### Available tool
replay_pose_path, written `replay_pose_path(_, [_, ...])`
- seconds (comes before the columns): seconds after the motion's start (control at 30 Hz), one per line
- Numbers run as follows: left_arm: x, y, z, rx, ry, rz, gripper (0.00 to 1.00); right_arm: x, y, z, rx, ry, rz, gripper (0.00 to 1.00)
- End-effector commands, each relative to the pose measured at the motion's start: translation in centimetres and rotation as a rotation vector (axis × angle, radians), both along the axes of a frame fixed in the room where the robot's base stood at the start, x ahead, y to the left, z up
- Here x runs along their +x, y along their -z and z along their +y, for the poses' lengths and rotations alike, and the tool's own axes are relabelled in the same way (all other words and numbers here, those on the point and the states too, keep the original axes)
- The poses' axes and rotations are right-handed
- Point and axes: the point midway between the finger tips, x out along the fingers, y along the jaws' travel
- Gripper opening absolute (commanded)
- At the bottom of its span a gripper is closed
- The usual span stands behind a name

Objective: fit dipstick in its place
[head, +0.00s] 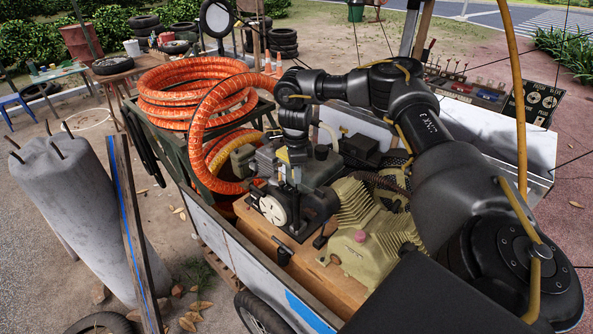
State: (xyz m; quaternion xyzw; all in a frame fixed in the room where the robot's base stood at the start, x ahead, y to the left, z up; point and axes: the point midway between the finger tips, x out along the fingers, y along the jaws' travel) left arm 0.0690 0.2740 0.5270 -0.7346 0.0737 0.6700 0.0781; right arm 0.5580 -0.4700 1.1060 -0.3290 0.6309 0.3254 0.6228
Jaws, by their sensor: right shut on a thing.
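My right gripper (289,183) points down over the engine (300,213) in the cart, just above its dark front part and white round cover. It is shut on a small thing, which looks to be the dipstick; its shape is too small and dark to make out. The place for the dipstick cannot be picked out among the engine's dark parts. I cannot tell whether the dipstick touches the engine. My left gripper is not in view.
A ribbed beige compressor (376,232) sits right of the engine on a wooden base (340,284). A coiled orange hose (190,92) stands behind left, its loop hanging near my gripper. A concrete pillar (72,200) and plank (138,245) stand left of the cart.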

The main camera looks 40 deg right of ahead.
Motion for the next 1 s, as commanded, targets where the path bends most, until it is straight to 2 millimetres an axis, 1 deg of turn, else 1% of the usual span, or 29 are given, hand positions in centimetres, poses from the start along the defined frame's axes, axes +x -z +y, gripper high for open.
replay_pose_path(1.0, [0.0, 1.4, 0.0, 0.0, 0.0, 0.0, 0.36, 0.0, 3.1, 0.0, -0.001, 0.0, -0.001, 0.0])
